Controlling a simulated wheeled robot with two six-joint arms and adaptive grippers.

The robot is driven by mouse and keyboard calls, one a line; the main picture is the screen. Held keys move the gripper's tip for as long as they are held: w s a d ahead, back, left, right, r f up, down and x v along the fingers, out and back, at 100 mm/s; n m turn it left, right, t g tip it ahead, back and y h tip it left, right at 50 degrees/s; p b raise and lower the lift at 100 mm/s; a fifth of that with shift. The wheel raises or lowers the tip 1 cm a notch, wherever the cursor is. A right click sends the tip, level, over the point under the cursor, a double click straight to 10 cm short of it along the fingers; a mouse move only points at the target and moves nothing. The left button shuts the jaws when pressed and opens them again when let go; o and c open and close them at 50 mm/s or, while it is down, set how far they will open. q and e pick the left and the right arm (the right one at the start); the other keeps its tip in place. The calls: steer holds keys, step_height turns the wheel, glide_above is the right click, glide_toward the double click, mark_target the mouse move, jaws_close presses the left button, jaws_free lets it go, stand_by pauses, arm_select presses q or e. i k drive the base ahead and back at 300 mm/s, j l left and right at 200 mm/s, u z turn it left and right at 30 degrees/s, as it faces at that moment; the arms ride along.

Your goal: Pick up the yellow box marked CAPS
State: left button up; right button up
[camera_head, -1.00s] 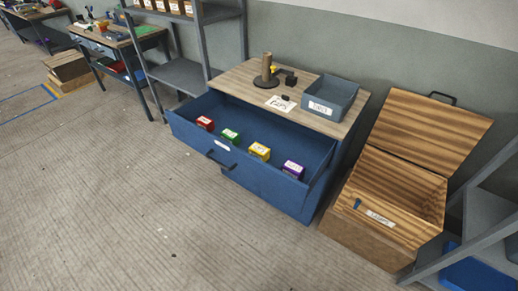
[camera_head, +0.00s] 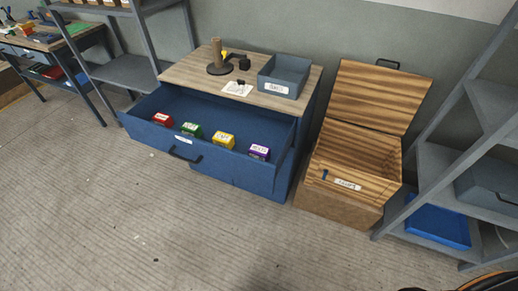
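A yellow box (camera_head: 223,141) sits in the open top drawer (camera_head: 140,140) of a blue cabinet, in a row with other small boxes. Its label is too small to read. A green box (camera_head: 192,131) is on its left and a purple box (camera_head: 259,152) on its right; a red box (camera_head: 162,120) is at the left end. The yellow box stands apart from its neighbours, near the drawer's front panel. Neither of my grippers is visible in the head view.
On the cabinet top are a grey bin (camera_head: 283,76), a dark stand with a brown post (camera_head: 217,55) and a paper (camera_head: 238,89). An open wooden chest (camera_head: 345,205) stands right of the cabinet, with a grey shelf rack (camera_head: 440,160) beyond. The floor in front is clear.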

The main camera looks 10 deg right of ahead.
mark_target(222, 139)
steer(key=i+j+z, duration=0.1)
steer(key=i+j, duration=0.15)
steer(key=i+j+z, duration=0.15)
steer(key=j, duration=0.25)
steer(key=i+j+z, duration=0.1)
steer(key=i+j, duration=0.15)
steer(key=j, duration=0.1)
